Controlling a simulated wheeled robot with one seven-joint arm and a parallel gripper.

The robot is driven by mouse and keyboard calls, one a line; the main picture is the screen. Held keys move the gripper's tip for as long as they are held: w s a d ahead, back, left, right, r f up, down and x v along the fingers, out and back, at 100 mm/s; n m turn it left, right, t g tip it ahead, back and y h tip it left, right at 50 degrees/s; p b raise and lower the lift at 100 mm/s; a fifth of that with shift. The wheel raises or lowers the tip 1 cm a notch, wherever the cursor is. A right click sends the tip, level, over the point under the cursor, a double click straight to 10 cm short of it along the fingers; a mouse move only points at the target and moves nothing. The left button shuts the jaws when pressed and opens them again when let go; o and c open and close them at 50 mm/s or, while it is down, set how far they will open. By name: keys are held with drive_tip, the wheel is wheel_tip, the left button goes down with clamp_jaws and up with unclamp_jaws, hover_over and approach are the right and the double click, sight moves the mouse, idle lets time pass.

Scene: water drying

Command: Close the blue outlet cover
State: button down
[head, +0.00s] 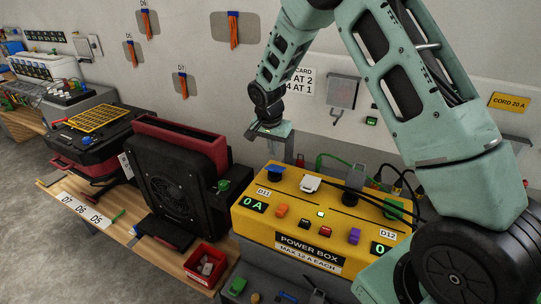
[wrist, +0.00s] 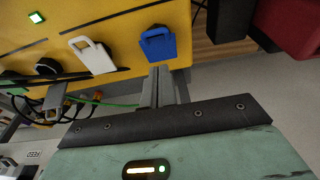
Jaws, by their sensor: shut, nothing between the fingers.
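The blue outlet cover (head: 274,170) is at the left back corner of the yellow power box (head: 268,229), by the D11 label. In the wrist view the blue cover (wrist: 158,46) is a flap with a loop-shaped handle. It looks raised in the head view, but its exact angle is unclear.
A white cover (head: 311,184) sits right of the blue one. Black cords and a green cord (head: 335,160) run near the box's right and back. A black fan with a red top (head: 178,190) stands to the left. A red bin (head: 205,267) is in front of it.

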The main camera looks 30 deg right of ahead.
sight(274, 168)
drive_tip(key=shift+s+a+f+p, duration=0.3)
drive_tip(key=shift+a+f, duration=0.15)
drive_tip(key=shift+f, duration=0.35)
drive_tip(key=shift+s+a+f+p, duration=0.3)
drive_tip(key=shift+a+f, duration=0.15)
drive_tip(key=shift+f, duration=0.3)
drive_tip(key=shift+f, duration=0.1)
drive_tip(key=shift+s+a+f+h+b, duration=0.1)
drive_tip(key=shift+a+f+h+b, duration=0.25)
drive_tip(key=shift+b, duration=0.9)
drive_tip(key=b, duration=0.2)
drive_tip(key=f+b, duration=0.1)
drive_tip(key=b, duration=0.1)
drive_tip(key=shift+s+a+t+h, duration=0.2)
drive_tip(key=shift+t+h, duration=0.05)
drive_tip(key=shift+t, duration=0.15)
drive_tip(key=b, duration=0.1)
drive_tip(key=a+f+b, duration=0.1)
drive_tip(key=shift+s+f+b, duration=0.25)
drive_tip(key=shift+s+b, duration=0.15)
drive_tip(key=shift+r, duration=0.1)
